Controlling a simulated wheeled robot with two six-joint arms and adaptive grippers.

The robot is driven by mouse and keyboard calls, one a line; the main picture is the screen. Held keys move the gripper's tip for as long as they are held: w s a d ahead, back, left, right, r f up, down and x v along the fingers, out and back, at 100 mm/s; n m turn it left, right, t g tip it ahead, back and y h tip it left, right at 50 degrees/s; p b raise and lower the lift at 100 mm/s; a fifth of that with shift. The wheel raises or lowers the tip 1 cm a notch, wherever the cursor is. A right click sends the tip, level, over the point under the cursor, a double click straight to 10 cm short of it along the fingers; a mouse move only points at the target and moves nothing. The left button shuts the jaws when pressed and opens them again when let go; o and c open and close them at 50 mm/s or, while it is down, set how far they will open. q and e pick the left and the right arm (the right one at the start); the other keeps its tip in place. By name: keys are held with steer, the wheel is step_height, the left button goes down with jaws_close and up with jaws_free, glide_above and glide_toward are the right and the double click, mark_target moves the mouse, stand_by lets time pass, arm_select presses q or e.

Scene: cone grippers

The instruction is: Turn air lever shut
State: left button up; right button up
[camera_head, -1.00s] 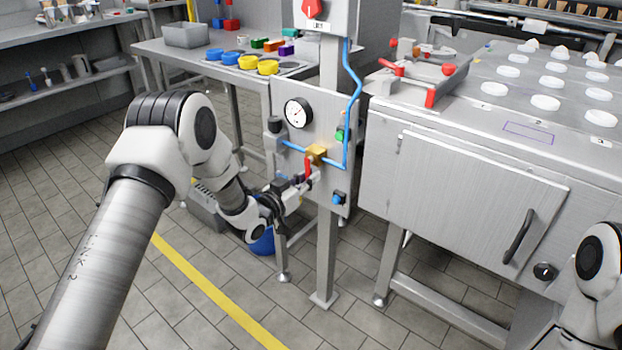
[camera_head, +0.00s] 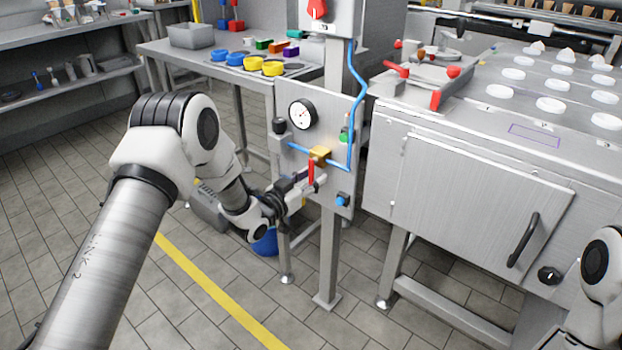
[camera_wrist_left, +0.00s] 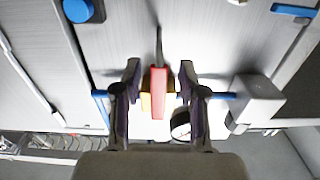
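The air lever (camera_head: 311,173) is red and hangs down from a yellow valve body (camera_head: 321,155) on a blue pipe across a grey panel. My left gripper (camera_head: 316,183) is at the lever, low on the panel. In the left wrist view the red lever (camera_wrist_left: 158,88) stands between the fingertips of my left gripper (camera_wrist_left: 160,68). The fingers are apart, with a gap visible on each side of the lever. The yellow valve body (camera_wrist_left: 146,102) shows partly behind the lever. My right gripper is out of view; only part of my right arm shows at the right edge.
A round gauge (camera_head: 302,114) sits above the valve, with a green button (camera_head: 344,135) and a blue knob (camera_head: 343,199) to the right. A steel cabinet (camera_head: 470,205) stands right of the panel. A blue bucket (camera_head: 265,243) is on the floor behind my left gripper.

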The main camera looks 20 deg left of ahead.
arm_select(q)
steer(key=v, duration=1.2)
